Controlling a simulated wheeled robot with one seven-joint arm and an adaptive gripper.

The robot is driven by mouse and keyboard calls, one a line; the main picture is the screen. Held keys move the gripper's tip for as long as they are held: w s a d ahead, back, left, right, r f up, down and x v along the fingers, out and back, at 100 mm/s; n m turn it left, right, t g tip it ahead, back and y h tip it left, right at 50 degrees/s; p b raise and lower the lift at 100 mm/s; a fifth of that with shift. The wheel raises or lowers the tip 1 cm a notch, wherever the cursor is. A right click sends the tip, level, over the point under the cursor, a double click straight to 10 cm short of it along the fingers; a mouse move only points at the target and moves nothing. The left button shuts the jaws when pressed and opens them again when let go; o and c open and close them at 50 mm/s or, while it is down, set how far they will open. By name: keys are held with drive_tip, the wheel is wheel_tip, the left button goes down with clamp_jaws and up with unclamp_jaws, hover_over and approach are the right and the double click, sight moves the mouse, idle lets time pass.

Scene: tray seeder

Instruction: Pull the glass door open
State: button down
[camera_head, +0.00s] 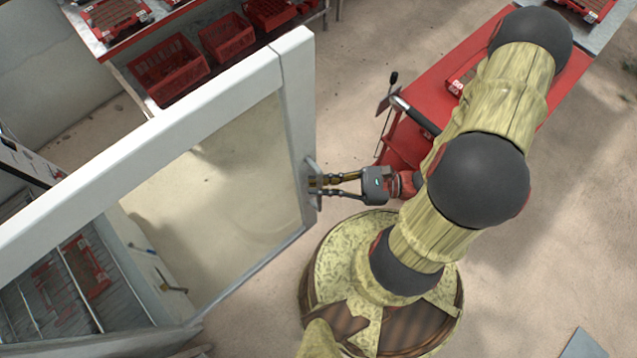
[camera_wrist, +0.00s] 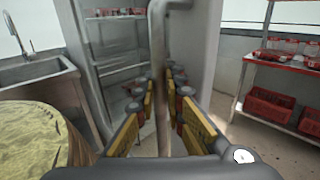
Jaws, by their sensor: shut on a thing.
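The glass door (camera_head: 291,90) has a white frame around a clear pane and stands at an angle across the left half of the head view. Its handle (camera_head: 310,176) is on the frame's right edge. In the wrist view the handle is a grey vertical bar (camera_wrist: 158,50) between the fingers. My gripper (camera_head: 320,189) is shut on that bar, with its fingers on both sides of it. Behind the door, shelves (camera_head: 70,292) with red trays show at the lower left. I cannot tell exactly how wide the door stands open.
A rack with red crates (camera_head: 170,68) stands behind the door and also shows at right in the wrist view (camera_wrist: 268,106). A red cart (camera_head: 430,90) is beside my arm. A sink (camera_wrist: 36,78) is at left in the wrist view. Bare floor (camera_head: 560,230) lies at right.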

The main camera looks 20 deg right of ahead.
drive_tip(key=shift+s+d, duration=0.1)
drive_tip(key=shift+s, duration=0.15)
drive_tip(key=c, duration=1.9)
unclamp_jaws()
drive_tip(key=shift+d, duration=0.1)
drive_tip(key=v, duration=1.1)
drive_tip(key=shift+s+d, duration=0.2)
drive_tip(key=shift+d, duration=0.15)
drive_tip(key=shift+f, duration=0.1)
